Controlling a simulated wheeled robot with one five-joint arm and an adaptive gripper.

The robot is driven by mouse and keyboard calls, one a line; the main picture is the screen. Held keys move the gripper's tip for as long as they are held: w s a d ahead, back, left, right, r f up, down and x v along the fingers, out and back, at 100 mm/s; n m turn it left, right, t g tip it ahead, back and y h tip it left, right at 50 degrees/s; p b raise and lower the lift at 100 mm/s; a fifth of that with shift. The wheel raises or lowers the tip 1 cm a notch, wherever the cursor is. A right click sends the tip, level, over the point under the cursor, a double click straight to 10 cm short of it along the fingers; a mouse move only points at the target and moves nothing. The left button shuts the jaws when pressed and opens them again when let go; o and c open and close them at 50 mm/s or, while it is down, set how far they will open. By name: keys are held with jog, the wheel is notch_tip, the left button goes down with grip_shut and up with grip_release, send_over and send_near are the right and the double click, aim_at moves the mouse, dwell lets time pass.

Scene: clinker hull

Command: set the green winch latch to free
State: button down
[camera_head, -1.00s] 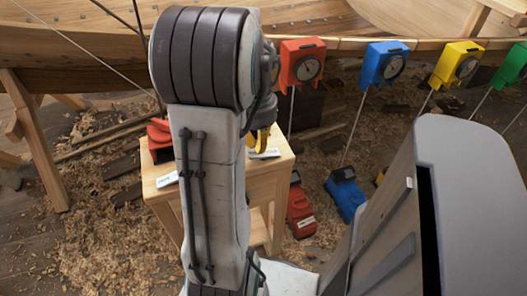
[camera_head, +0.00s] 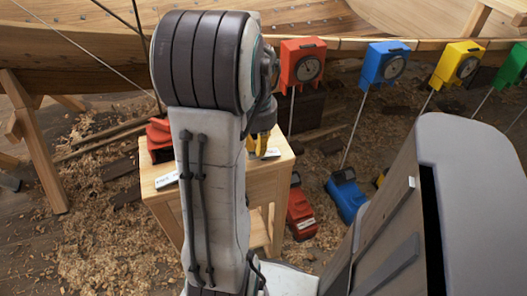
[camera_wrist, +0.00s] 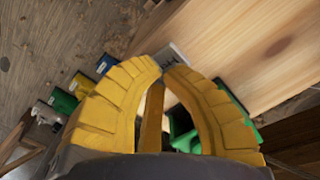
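My gripper (camera_head: 260,146) is yellow and shows partly past my arm, over the right side of a wooden stand. In the wrist view its curved fingers (camera_wrist: 166,70) come close together at the tips, with nothing clearly held. A green part (camera_wrist: 184,130), perhaps the green winch latch, shows behind the right finger. More green (camera_wrist: 238,104) shows beyond that finger, against the wood. The finger hides much of it, so its setting cannot be told. A white label (camera_wrist: 172,55) lies just beyond the fingertips.
The wooden stand (camera_head: 282,163) carries a red device (camera_head: 158,137) at its left. Red (camera_head: 302,66), blue (camera_head: 383,64), yellow (camera_head: 456,62) and green (camera_head: 511,66) dial boxes line the hull. Red (camera_head: 301,213) and blue (camera_head: 346,197) units sit on the shavings-covered floor.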

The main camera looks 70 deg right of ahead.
jog(key=shift+f+b, duration=0.4)
jog(key=shift+f, duration=0.1)
dwell(0.3)
jog(key=shift+r, duration=0.1)
dwell(0.3)
jog(key=shift+r+p, duration=3.15)
jog(key=shift+r, duration=0.3)
jog(key=shift+d, duration=0.1)
jog(key=a+f+y, duration=0.1)
jog(key=a+f, duration=0.1)
jog(key=a, duration=0.4)
jog(key=w+a+r+n+t+p, duration=0.1)
jog(key=w+a+r+n, duration=0.3)
jog(key=a, duration=0.5)
jog(key=w+a+r+n+t+p, duration=0.1)
jog(key=w+a+r+n+p, duration=0.3)
jog(key=a, duration=0.5)
jog(key=w+a+r+n+t+h+p, duration=0.1)
jog(key=w+a+r+n+p, duration=0.1)
jog(key=w+a+r+n, duration=0.3)
jog(key=a+r+n, duration=0.2)
jog(key=a+n, duration=0.1)
jog(key=shift+a+n+p, duration=0.4)
